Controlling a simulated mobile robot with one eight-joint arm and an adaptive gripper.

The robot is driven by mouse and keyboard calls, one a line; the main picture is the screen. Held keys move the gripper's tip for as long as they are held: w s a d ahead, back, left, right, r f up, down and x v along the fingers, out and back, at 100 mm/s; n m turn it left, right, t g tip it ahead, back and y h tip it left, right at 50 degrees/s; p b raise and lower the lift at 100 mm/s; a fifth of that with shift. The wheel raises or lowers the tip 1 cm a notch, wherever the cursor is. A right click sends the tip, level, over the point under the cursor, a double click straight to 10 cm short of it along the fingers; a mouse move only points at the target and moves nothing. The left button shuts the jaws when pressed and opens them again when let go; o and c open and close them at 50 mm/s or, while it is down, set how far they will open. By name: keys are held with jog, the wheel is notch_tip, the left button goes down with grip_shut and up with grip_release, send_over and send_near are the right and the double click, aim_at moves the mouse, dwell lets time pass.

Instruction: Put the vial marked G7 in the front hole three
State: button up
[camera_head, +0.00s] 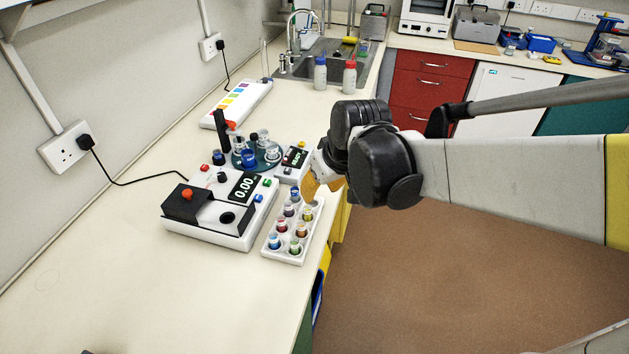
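A white rack (291,258) stands at the bench's front edge, holding several small vials with coloured bands in two rows. Their markings are too small to read, so I cannot tell which one is G7. I cannot tell which hole is front hole three. My gripper (309,187) is just above the rack's far end, coming in from the right. It is mostly hidden by my own wrist, with only a yellowish part showing. I cannot see whether its fingers are open or hold anything.
A white instrument (205,235) with a display and dark round opening stands left of the rack. Behind are a round teal holder (268,163) with several vessels and a small display box (289,174). Two bottles stand near the sink (305,68). The bench's near left is clear.

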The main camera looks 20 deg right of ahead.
jog(key=s+r+m+t, duration=0.2)
jog(key=s+r, duration=0.2)
jog(key=s, duration=0.8)
jog(key=shift+s+a+h, duration=0.3)
jog(key=shift+a+h, duration=0.1)
jog(key=shift+r, duration=0.1)
notch_tip(320, 180, down, 4)
jog(key=b, duration=0.4)
jog(key=shift+f, duration=0.2)
